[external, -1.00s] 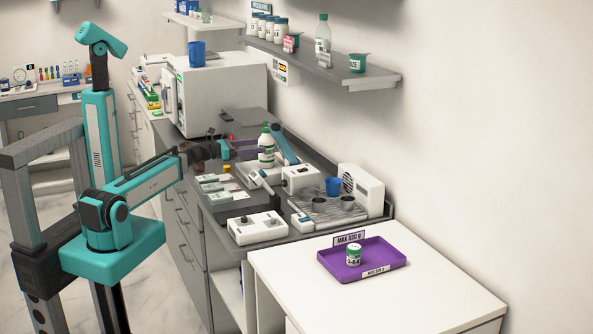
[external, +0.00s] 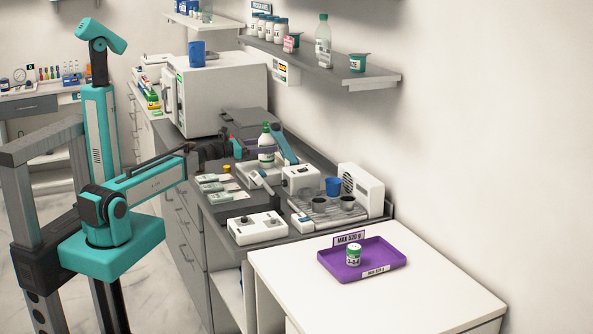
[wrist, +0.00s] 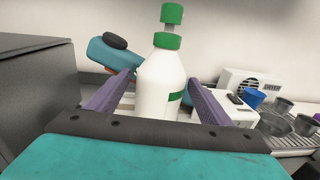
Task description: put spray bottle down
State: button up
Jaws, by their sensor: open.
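The spray bottle (external: 265,148) is white with a green cap and a green label patch. It stands upright on the dark counter's equipment area, beside a white device; what exactly is under its base is hard to tell. My gripper (external: 247,149) is at the bottle's left side in the external view. In the wrist view the bottle (wrist: 160,85) stands ahead, between my two purple fingers (wrist: 157,98), which are spread open with one on each side. The bottle's lower part is hidden by my gripper there.
A blue-handled device (external: 284,146) stands close behind the bottle. A white unit (external: 300,178), grey cups, a blue cup (external: 333,186) and a white box with a round grille (external: 362,188) are to the right. A purple tray (external: 335,262) holds a small jar (external: 353,255).

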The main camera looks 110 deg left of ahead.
jog(key=shift+w+a, duration=0.1)
jog(key=shift+w, duration=0.05)
dwell(0.4)
jog(key=c, duration=1.7)
jog(key=shift+r, duration=0.1)
jog(key=shift+c, duration=0.2)
jog(key=shift+r, duration=4.95)
